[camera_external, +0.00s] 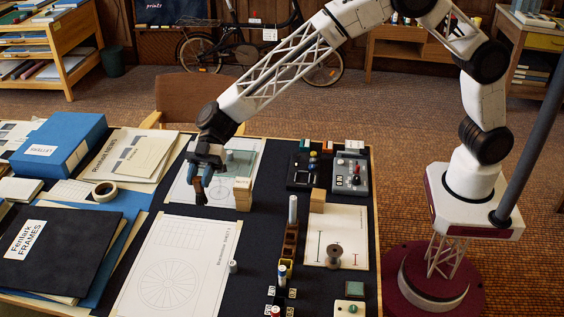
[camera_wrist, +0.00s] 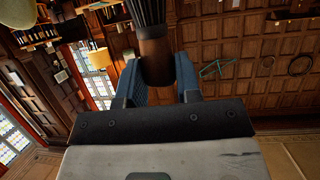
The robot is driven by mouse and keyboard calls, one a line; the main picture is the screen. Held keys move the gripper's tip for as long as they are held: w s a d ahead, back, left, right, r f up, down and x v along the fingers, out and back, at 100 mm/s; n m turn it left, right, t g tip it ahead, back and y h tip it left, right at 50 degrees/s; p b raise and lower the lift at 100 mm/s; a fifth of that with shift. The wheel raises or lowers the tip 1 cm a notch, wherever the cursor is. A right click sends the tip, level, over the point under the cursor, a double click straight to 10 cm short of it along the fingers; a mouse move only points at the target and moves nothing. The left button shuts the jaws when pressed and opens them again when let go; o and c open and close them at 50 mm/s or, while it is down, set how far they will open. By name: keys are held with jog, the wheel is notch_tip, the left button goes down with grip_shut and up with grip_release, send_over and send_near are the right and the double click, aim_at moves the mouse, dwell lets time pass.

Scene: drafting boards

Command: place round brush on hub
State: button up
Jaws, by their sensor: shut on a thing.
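My gripper (camera_external: 203,178) is above the far left part of the dark drafting board. Its blue fingers are shut on the round brush, which has a brown handle (camera_external: 198,191). In the wrist view the brown handle (camera_wrist: 156,62) sits between the two blue fingers, with dark bristles (camera_wrist: 146,10) at the top edge. A white sheet with a spoked wheel drawing (camera_external: 168,278) lies at the near left of the board. The wheel's hub is its drawn centre; it is small here. The brush is apart from it, farther back.
A wooden block (camera_external: 243,194) stands just right of my gripper. A small grey cylinder (camera_external: 233,266) stands by the wheel sheet's right edge. A row of wooden holders (camera_external: 289,243) and a spool (camera_external: 333,255) are farther right. A tape roll (camera_external: 104,190) and black folder (camera_external: 55,246) lie left.

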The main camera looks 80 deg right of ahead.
jog(key=s+d+n+g, duration=0.1)
jog(key=s+d, duration=0.2)
jog(key=s, duration=2.2)
jog(key=s+d+f, duration=0.1)
jog(key=s+f, duration=0.1)
jog(key=s, duration=0.6)
jog(key=s+d+f+g, duration=0.1)
jog(key=s+d+f, duration=0.1)
jog(key=s, duration=0.6)
jog(key=s+d+f+n, duration=0.1)
jog(key=s+d+f, duration=0.1)
jog(key=s, duration=0.6)
jog(key=shift+d+f+g, duration=0.15)
jog(key=shift+f+g, duration=0.1)
jog(key=shift+g, duration=0.05)
jog(key=w+a+f, duration=0.1)
jog(key=w+a, duration=0.9)
jog(key=w, duration=0.2)
jog(key=shift+a+f, duration=0.15)
jog(key=shift+f, duration=0.05)
jog(key=shift+f, duration=0.1)
jog(key=shift+f, duration=1.7)
jog(key=shift+f, duration=0.1)
